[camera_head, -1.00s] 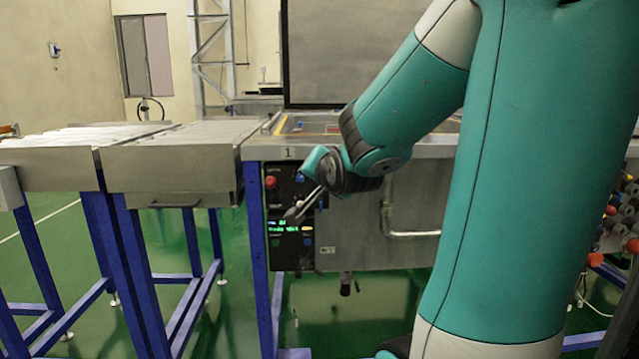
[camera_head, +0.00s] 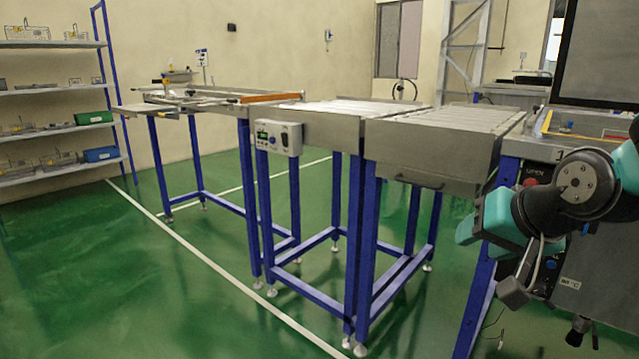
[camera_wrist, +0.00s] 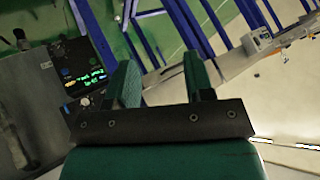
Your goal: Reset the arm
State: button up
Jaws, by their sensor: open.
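My gripper (camera_head: 468,230) shows at the right of the head view, in front of the machine's left leg and beside its control panel (camera_head: 535,176). Its teal fingers point left there. In the wrist view the two fingers of my gripper (camera_wrist: 160,70) stand apart with nothing between them. The control panel, with lit green text, also shows at the left of the wrist view (camera_wrist: 82,72). The head view shows a red button and the word OPEN on it; my wrist hides part of it. Most of my arm is outside the head view.
A roller table (camera_head: 440,140) on blue legs stands left of the machine, with a small control box (camera_head: 279,138) on the adjoining table. Shelves (camera_head: 50,130) stand at the far left. The green floor (camera_head: 130,270) at the front left is clear.

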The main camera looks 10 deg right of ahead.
jog(key=s+a+f+n+g+y, duration=0.3)
jog(key=s+a+n+g, duration=0.6)
jog(key=s+a+n, duration=0.5)
notch_tip(320, 180, up, 27)
jog(key=s+a+m+p, duration=0.1)
jog(key=p, duration=2.6)
jog(key=shift+s+a+r+m, duration=0.15)
jog(key=shift+a+r+m, duration=0.05)
jog(key=shift+a+m, duration=0.2)
